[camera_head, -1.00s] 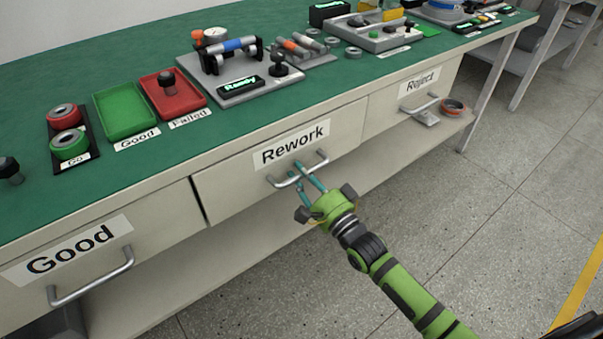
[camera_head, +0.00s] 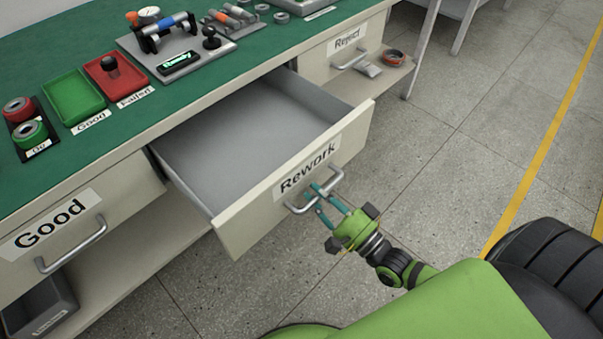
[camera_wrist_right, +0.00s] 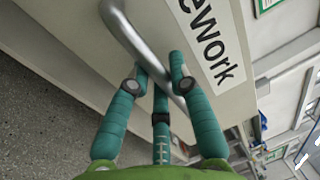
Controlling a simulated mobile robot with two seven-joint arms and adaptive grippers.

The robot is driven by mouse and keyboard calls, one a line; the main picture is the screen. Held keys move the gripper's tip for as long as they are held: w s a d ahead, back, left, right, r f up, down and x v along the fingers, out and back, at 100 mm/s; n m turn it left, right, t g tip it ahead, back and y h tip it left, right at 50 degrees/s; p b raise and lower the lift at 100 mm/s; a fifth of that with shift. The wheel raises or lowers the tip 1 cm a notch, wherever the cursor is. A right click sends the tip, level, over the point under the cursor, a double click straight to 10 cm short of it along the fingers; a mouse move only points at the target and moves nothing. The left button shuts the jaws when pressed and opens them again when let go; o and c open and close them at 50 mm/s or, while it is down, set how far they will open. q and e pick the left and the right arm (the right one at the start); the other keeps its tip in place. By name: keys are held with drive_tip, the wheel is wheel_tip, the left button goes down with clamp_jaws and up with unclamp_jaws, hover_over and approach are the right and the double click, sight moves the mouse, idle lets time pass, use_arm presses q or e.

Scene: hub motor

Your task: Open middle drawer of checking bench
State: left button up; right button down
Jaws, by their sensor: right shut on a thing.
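The middle drawer (camera_head: 235,235) of the checking bench (camera_head: 110,175), labelled "Rework", stands well out from the bench. Its grey inside (camera_head: 240,140) is empty. Its metal bar handle (camera_head: 300,209) is on the front, below the label. My right gripper (camera_head: 323,201) is shut on this handle. In the right wrist view the teal fingers (camera_wrist_right: 157,78) close around the handle bar (camera_wrist_right: 130,35), beside the "Rework" label (camera_wrist_right: 208,45). My left gripper is not in view.
The "Good" drawer (camera_head: 120,195) at left and the "Reject" drawer (camera_head: 320,65) at right are shut. Green (camera_head: 75,98) and red (camera_head: 120,90) trays and a fixture stand on the bench top. A grey bin (camera_head: 40,305) sits below left. Open floor (camera_head: 440,170) lies at right.

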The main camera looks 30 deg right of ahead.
drive_tip(key=shift+v, duration=0.8)
drive_tip(key=shift+d+r, duration=0.1)
drive_tip(key=shift+r, duration=0.05)
drive_tip(key=c, duration=1.1)
unclamp_jaws()
drive_tip(key=shift+s, duration=0.1)
drive_tip(key=v, duration=1.1)
drive_tip(key=shift+s+d, duration=0.1)
drive_tip(key=shift+s, duration=0.3)
